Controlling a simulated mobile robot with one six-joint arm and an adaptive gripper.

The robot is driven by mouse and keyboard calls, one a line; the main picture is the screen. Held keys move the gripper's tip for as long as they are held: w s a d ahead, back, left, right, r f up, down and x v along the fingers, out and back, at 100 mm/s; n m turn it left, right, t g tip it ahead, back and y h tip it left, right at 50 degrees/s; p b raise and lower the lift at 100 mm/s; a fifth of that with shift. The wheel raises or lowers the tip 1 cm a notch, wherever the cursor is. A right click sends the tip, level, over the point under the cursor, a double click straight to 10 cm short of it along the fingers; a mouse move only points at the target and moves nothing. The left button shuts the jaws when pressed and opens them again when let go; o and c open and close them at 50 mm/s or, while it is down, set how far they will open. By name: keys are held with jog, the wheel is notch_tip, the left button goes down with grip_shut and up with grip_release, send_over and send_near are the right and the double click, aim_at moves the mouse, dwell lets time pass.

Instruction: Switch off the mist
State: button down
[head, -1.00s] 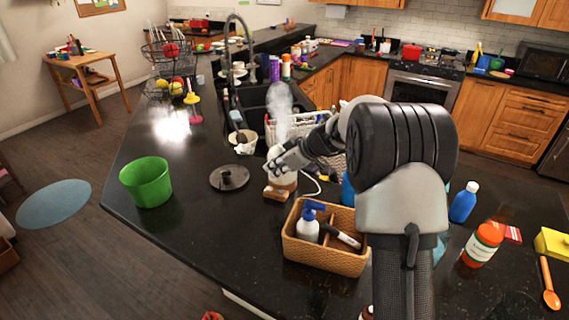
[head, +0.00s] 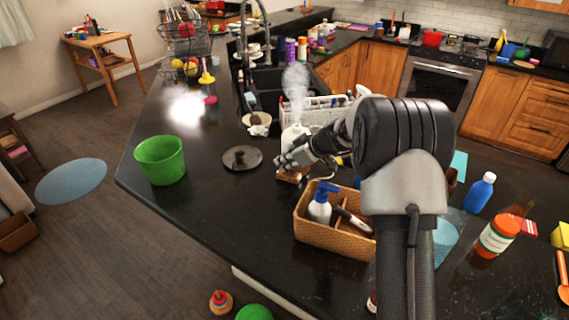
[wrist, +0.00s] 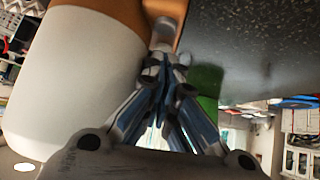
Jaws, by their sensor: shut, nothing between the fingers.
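A white mist maker (head: 294,136) with a wooden base (head: 290,177) stands on the dark counter. A plume of mist (head: 296,85) rises from its top. My gripper (head: 281,163) is shut and empty, in front of the lower part of the white body, close to the base. In the wrist view the white body (wrist: 75,90) fills the left side and the brown base (wrist: 118,12) is at the top. The shut fingertips (wrist: 163,48) are close beside the base; I cannot tell whether they touch it.
A wicker caddy (head: 325,238) with a pump bottle (head: 320,206) stands just in front. A dark round lid (head: 242,158) and a green bucket (head: 161,160) are to the left. The sink (head: 268,90) and a white rack (head: 320,112) are behind.

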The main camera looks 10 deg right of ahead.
jog(key=shift+f+b, duration=0.75)
jog(key=shift+b, duration=0.35)
jog(key=shift+s+f+b, duration=0.15)
jog(key=shift+s+b, duration=0.1)
jog(key=shift+b, duration=0.3)
jog(key=shift+f, duration=0.15)
jog(key=shift+s, duration=0.1)
jog(key=v, duration=0.8)
jog(key=shift+w+r, duration=0.25)
jog(key=shift+r, duration=0.3)
